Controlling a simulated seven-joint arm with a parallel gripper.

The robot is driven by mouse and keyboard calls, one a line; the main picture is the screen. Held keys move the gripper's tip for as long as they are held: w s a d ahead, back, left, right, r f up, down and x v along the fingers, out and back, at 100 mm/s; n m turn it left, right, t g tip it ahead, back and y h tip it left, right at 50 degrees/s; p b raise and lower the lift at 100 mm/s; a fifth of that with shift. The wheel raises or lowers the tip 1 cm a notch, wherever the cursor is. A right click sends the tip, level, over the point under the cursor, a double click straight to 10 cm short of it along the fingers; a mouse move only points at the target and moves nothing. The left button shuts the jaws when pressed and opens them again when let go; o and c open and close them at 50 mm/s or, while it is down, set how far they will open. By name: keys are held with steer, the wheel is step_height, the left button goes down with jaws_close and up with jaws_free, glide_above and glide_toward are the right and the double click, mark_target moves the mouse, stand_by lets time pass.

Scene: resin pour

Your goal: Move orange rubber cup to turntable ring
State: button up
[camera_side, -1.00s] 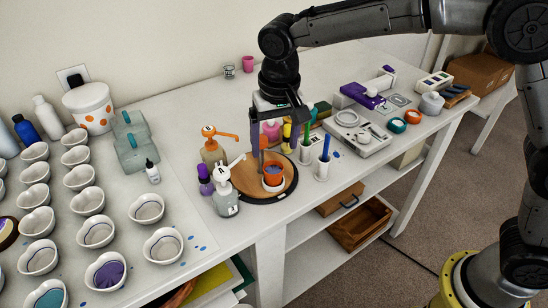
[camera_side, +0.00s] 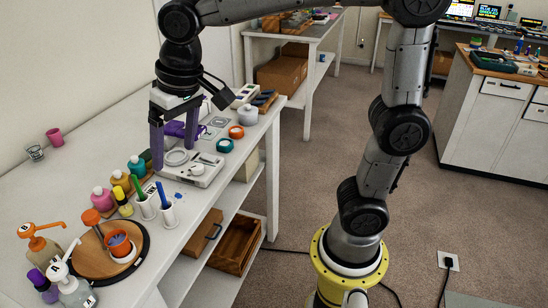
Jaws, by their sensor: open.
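The orange rubber cup (camera_side: 118,239) stands upright on the round wooden turntable (camera_side: 92,262), with something blue inside it. The white turntable ring (camera_side: 126,257) shows around the cup's lower part, so the cup appears to sit in it. My gripper (camera_side: 174,159) is open and empty, fingers pointing down. It is well away from the cup, above and behind it to the right, in front of a pale tray with round parts (camera_side: 198,173). I cannot tell its exact height.
An orange-topped tool (camera_side: 91,218) is on the turntable's far side. Pump bottles (camera_side: 74,285) stand left of it. White holders with green and blue pens (camera_side: 167,215) stand to its right. Small coloured bottles (camera_side: 122,178) are behind. The back left of the table is mostly clear.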

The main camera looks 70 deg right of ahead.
steer(key=s+d+f+n+t, duration=0.1)
steer(key=s+d, duration=0.3)
steer(key=s, duration=0.4)
steer(key=s+d+f+t, duration=0.1)
steer(key=s+d+f, duration=0.2)
steer(key=s, duration=0.6)
steer(key=shift+d+f+n+t, duration=0.3)
steer(key=shift+d+n, duration=0.1)
steer(key=shift+d, duration=0.25)
